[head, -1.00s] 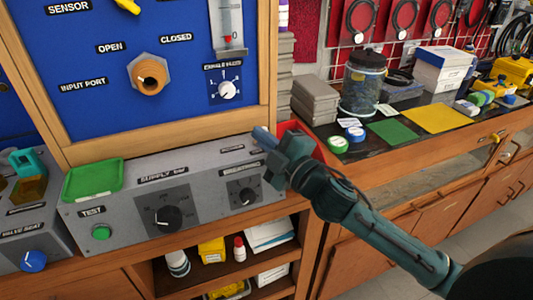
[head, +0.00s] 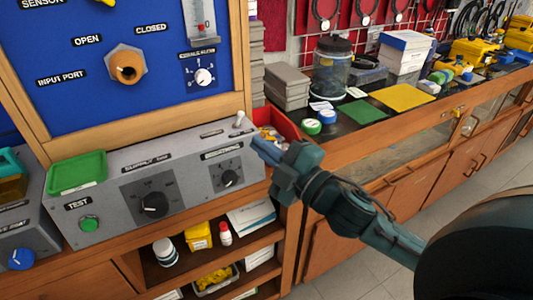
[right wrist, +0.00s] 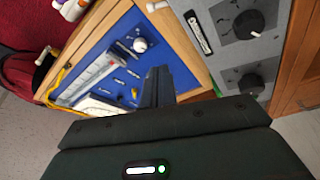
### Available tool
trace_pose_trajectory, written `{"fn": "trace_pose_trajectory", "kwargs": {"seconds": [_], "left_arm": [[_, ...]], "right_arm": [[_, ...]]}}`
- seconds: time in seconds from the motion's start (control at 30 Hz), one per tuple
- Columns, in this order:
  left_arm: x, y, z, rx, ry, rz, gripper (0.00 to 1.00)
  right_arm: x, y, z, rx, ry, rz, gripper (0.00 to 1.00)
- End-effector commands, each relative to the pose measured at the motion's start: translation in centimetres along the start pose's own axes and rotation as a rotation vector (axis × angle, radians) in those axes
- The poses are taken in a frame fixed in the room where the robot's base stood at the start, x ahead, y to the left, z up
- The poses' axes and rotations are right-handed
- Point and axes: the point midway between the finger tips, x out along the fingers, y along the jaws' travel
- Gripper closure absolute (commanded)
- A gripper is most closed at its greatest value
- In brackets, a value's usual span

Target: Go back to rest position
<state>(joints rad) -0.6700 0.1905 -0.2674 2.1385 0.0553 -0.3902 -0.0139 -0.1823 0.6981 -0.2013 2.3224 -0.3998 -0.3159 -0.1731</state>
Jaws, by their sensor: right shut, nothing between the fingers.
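My right gripper (head: 265,150) is shut and empty in the head view. Its fingertips are just right of the grey control box's right end, in front of a red bin (head: 278,122). The right wrist view shows its closed fingers (right wrist: 157,88) with the blue panel behind them. The grey control box (head: 95,210) has a green TEST button (head: 89,223), a large black knob (head: 154,204) and a smaller black knob (head: 229,178). A small pale toggle (head: 239,119) stands at its top right. I see no contact between gripper and box. My left gripper is not in view.
A blue panel (head: 90,110) in a wooden frame rises behind the box. A green tray (head: 77,173) lies on the box's left. Shelves with bottles (head: 165,252) are below. A bench at the right holds a jar (head: 331,70) and a yellow mat (head: 402,97). Floor (head: 350,265) shows below.

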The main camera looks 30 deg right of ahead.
Motion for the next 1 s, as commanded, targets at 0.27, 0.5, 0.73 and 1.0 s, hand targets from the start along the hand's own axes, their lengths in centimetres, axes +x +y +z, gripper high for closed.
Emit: {"fn": "trace_pose_trajectory", "kwargs": {"seconds": [0.27,0.5,0.73,1.0], "left_arm": [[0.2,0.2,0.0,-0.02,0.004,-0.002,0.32],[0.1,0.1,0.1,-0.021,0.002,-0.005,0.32],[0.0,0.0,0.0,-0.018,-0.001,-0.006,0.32],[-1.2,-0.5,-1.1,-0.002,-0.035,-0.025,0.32]], "right_arm": [[-0.8,0.0,-0.1,-0.001,0.001,0.001,1.0],[-0.8,0.0,0.0,-0.001,0.001,0.0,1.0],[-0.9,-0.5,0.2,0.024,-0.012,-0.011,1.0],[-5.6,-12.3,2.7,0.576,-0.309,-0.221,1.0]]}}
